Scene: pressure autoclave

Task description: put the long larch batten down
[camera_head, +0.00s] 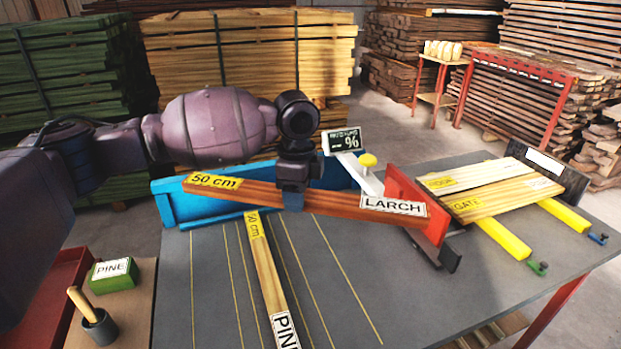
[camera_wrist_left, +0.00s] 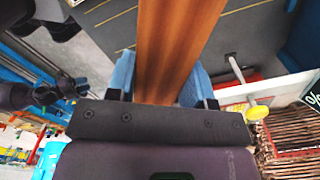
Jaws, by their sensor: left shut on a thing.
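The long larch batten (camera_head: 335,204) is reddish brown, with a yellow "50 cm" label at its left end and a white "LARCH" label at its right end. My left gripper (camera_head: 292,200) is shut on it near its middle. It spans across the table in front of the blue rail. In the left wrist view the batten (camera_wrist_left: 172,45) runs between the blue fingertips (camera_wrist_left: 160,85). I cannot tell whether it touches anything below. My right gripper is not in view.
A pine batten (camera_head: 268,270) lies on the grey table (camera_head: 400,300) with thin yellow lines. A blue rail (camera_head: 165,205), a red plate (camera_head: 415,205) and a meter (camera_head: 342,141) stand near the larch batten. Clamped boards (camera_head: 505,195) lie at the right. A green pine block (camera_head: 113,278) is at the left.

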